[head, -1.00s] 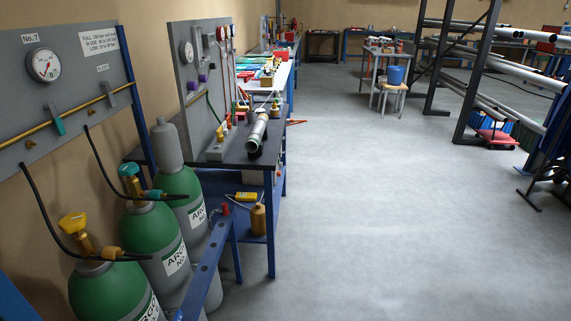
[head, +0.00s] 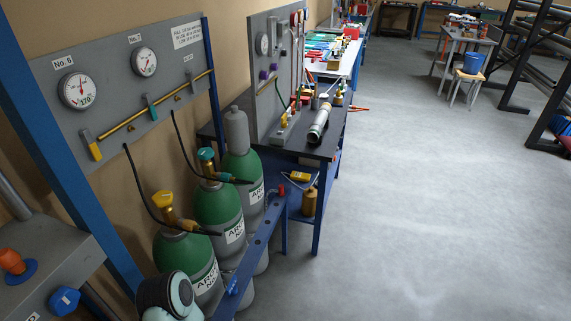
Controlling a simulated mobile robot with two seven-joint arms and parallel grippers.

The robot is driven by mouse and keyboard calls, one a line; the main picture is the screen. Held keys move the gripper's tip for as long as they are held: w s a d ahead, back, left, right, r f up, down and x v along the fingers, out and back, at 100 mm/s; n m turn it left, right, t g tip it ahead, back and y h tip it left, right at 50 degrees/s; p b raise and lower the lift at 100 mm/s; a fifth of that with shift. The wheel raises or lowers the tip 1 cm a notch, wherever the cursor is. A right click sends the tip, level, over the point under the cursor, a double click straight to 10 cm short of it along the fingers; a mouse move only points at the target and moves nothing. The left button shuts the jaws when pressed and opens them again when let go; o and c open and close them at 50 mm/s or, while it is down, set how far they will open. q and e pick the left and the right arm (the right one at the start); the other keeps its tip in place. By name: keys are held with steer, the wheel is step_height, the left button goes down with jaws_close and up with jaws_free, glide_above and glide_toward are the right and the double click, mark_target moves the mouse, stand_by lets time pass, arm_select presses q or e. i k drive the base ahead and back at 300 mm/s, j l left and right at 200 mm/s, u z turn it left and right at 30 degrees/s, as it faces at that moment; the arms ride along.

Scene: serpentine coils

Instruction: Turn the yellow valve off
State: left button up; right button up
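A yellow valve knob (head: 162,199) sits on top of the nearest green argon cylinder (head: 183,250), at the lower left of the head view. A brass fitting and a black hose join it just below the knob. Part of my own arm shows at the bottom, in front of the cylinders. Neither of my grippers is in view.
Behind stand two more cylinders, one with a teal valve (head: 206,157). A blue rail (head: 262,235) runs in front of them. A dark workbench (head: 310,145) stands beyond. A blue post and a grey bench (head: 45,265) are at the left.

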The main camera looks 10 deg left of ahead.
mark_target(162, 199)
steer(key=u, duration=1.5)
steer(key=l, duration=0.35)
steer(key=i+l, duration=0.15)
steer(key=l, duration=0.2)
